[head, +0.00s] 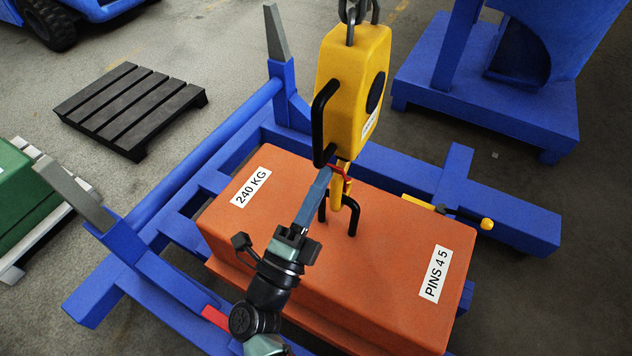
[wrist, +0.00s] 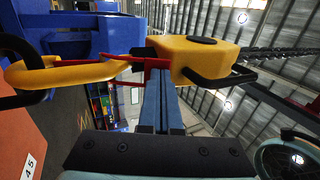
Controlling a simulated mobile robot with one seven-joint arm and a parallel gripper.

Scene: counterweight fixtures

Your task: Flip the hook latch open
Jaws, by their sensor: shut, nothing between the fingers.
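The yellow hook (head: 337,193) hangs below the yellow hoist block (head: 352,80), its lower end at the black lifting eye (head: 352,205) on the orange weight (head: 290,240). The red hook latch (head: 340,171) is at the hook's top. In the wrist view, the latch (wrist: 155,64) shows as red bars beside the hook (wrist: 70,73); whether it is open is hard to tell. My gripper (head: 325,176) is shut and empty, its blue fingers reaching up to the latch from the lower left. In the wrist view, the fingertips (wrist: 160,78) overlap the latch; contact is unclear.
A black handle (head: 322,120) on the hoist block stands close above my fingertips. The blue frame (head: 190,200) with upright posts surrounds the weight. A yellow-knobbed lever (head: 486,224) is at right. A dark pallet (head: 130,105) lies on the floor at left.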

